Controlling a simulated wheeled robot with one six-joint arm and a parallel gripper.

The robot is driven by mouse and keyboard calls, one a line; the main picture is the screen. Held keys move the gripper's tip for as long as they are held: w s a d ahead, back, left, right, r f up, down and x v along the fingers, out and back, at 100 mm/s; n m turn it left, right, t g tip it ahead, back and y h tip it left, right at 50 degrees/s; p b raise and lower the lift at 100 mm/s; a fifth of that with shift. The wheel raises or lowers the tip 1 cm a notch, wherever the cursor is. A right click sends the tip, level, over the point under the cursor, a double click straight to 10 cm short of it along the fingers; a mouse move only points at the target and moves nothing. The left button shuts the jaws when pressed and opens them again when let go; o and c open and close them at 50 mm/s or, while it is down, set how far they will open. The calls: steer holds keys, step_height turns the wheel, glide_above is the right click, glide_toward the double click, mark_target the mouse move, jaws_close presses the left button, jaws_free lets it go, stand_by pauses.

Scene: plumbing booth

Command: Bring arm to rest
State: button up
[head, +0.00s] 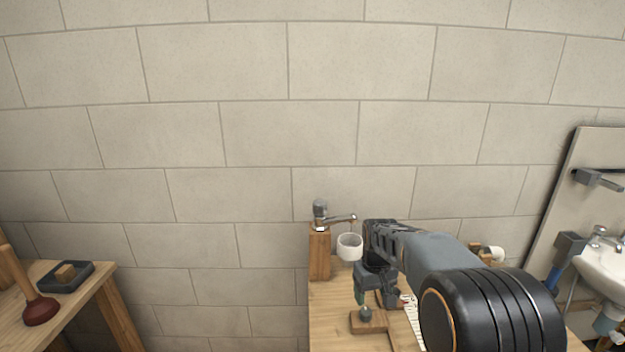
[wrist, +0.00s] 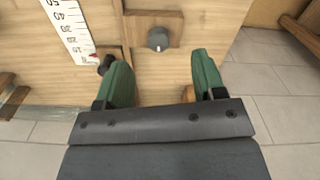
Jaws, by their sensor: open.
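My gripper (wrist: 165,82) shows in the wrist view with its two green fingers apart and nothing between them. It is above the wooden bench, beyond which a grey round knob (wrist: 158,39) on a wooden block shows. In the head view my arm reaches in from the lower right, and my gripper (head: 362,296) points down over the bench top (head: 328,300), near the knob (head: 366,313). I cannot tell its exact height above the bench.
A tap (head: 335,217) on a wooden post stands at the back, with a white cup (head: 349,246) below its spout. A white ruler (wrist: 72,30) lies on the bench. A sink (head: 605,265) is at right. A plunger (head: 38,308) and dark tray (head: 67,277) are on the left table.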

steer(key=s+r+m+t+p, duration=0.1)
steer(key=s+r, duration=0.4)
steer(key=s, duration=0.5)
steer(key=s+r+m+t+p, duration=0.1)
steer(key=s+r+p, duration=0.3)
steer(key=s, duration=0.6)
steer(key=shift+a+r+m+t, duration=0.25)
steer(key=shift+r+t, duration=0.25)
steer(key=shift+t, duration=0.3)
